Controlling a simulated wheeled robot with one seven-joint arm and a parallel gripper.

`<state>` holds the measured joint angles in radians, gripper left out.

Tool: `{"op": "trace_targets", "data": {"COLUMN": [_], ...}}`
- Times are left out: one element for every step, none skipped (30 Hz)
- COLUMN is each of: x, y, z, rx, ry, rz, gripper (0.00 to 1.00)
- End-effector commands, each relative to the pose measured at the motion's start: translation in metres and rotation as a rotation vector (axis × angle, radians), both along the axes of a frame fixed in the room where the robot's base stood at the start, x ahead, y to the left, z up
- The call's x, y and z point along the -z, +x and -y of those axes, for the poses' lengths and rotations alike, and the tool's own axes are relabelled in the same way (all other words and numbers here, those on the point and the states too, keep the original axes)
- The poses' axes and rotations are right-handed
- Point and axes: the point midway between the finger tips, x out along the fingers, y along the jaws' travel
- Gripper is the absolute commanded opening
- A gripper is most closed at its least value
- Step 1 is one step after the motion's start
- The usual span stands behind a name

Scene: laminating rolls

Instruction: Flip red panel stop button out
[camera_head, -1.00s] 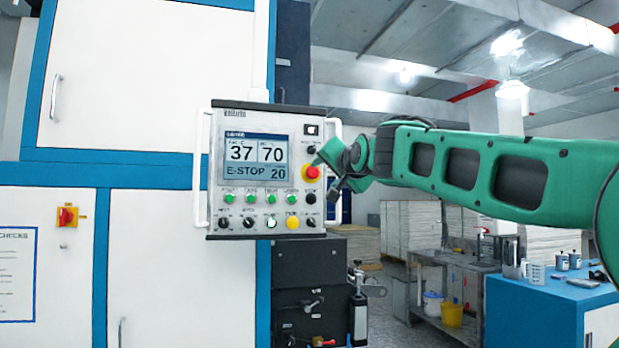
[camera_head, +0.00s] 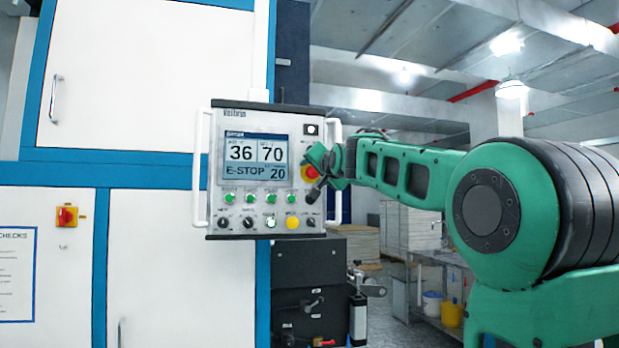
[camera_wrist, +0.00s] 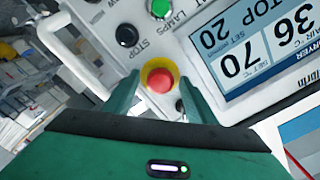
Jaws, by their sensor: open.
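The red stop button (camera_head: 311,172) with its yellow collar is on the right side of the grey control panel (camera_head: 212,232), beside the screen. In the head view my gripper partly covers it. In the wrist view the red button (camera_wrist: 159,80) shows whole, between the tips of my open gripper (camera_wrist: 155,92). One finger is on each side of it; whether they touch it I cannot tell. The panel screen (camera_head: 255,157) reads E-STOP, with 36 and 70 above. My gripper in the head view (camera_head: 318,172) is at the panel's right edge.
A black STOP button (camera_wrist: 127,35) and a green lamp button (camera_wrist: 161,9) sit near the red button. White handles (camera_head: 199,168) stand out on both panel sides. A red-and-yellow switch (camera_head: 67,216) is on the white cabinet. A bench (camera_head: 440,262) stands behind at right.

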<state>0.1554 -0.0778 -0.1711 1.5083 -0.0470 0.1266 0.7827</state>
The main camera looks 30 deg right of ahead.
Motion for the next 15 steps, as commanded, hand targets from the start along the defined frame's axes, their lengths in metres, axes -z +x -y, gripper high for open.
{"op": "trace_targets", "data": {"x": [0.0001,0.0002,0.0002,0.0003,0.0003,0.0003,0.0003,0.0004,0.0004,0.0004,0.0004,0.0004,0.0004,0.0005,0.0005], "y": [0.0006,0.0008,0.0008,0.0009,0.0009,0.0008,0.0008,0.0008,0.0008,0.0008,0.0007,0.0007,0.0007,0.0007,0.0007], "z": [0.0003,0.0003,0.0003,0.0002,0.0002,0.0002,0.0002,0.0002,0.0002,0.0002,0.0001,0.0001,0.0001,0.0001,0.0001], "rx": [0.0,0.0,0.0,0.0,0.0,0.0,-0.001,-0.001,-0.001,-0.001,-0.001,-0.001,-0.001,0.0,0.0], "ry": [0.0,0.0,0.0,0.0,0.0,0.0,0.0,0.0,0.0,0.0,0.0,0.0,0.0,0.0,0.0], "rz": [0.0,0.0,0.0,0.0,0.0,0.0,-0.001,-0.001,-0.001,-0.001,-0.001,-0.001,-0.001,-0.001,-0.001], "gripper": [0.51,0.51,0.51,0.51,0.51,0.51,0.51,0.46,0.37,0.3,0.22,0.13,0.06,0.0,0.0]}}
